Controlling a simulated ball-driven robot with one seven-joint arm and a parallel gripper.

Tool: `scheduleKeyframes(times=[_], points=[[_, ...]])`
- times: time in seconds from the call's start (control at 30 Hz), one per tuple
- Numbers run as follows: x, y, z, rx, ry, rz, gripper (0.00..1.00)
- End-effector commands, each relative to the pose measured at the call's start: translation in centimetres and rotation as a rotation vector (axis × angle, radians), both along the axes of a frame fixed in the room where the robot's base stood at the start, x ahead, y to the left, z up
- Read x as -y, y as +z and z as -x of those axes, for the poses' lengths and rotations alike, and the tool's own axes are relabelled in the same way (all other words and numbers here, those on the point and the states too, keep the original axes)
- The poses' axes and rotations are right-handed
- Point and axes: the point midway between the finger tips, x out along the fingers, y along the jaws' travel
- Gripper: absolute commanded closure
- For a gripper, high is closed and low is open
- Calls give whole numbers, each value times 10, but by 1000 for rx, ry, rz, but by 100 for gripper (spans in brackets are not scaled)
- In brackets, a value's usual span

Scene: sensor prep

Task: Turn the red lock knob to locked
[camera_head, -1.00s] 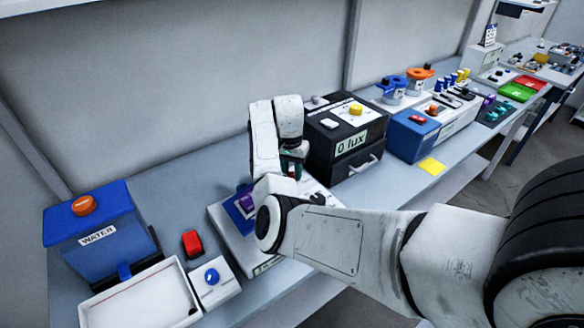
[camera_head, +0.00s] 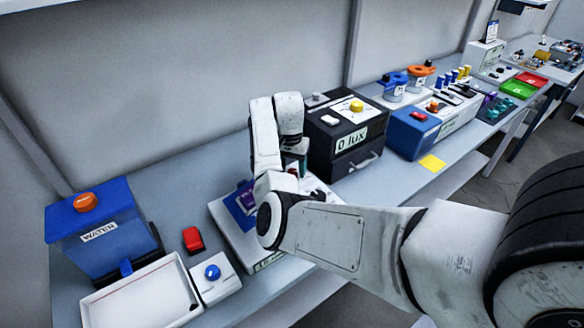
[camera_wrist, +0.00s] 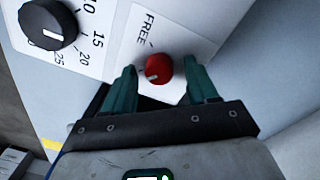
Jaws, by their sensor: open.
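The red lock knob (camera_wrist: 158,69) sits on a white label plate in the wrist view. A pale pointer line on it points left and slightly down. The word FREE (camera_wrist: 146,30) is printed above it; the rest of the label is hidden behind my gripper. My gripper (camera_wrist: 161,76) is open, with one teal finger on each side of the knob and a gap visible at both sides. In the head view my arm covers most of the white device (camera_head: 232,232) that my gripper is over, and only a bit of red shows there.
A black dial (camera_wrist: 48,24) with a number scale is left of the knob. In the head view a black box (camera_head: 345,140) reading 0 lux stands just right of my gripper. A blue water tank (camera_head: 100,230), a red object (camera_head: 193,240) and a white tray (camera_head: 150,275) are at left.

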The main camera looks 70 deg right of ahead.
Motion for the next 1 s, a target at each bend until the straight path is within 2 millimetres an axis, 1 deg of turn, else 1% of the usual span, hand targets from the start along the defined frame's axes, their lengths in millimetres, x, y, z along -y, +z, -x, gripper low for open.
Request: scheduleKeyframes(times=[0.13, 0.23, 0.5, 0.63, 0.7, 0.83, 1.0], points=[[1, 5, -1, 1, -1, 2, 42], [1, 17, -1, 2, -1, 3, 42], [1, 68, -4, 3, -1, 3, 42], [0, 90, -5, 3, 0, 2, 42], [0, 98, -5, 1, 1, 1, 42], [0, 106, -5, 0, 0, 0, 42], [-1, 108, -5, 0, 0, 0, 42]])
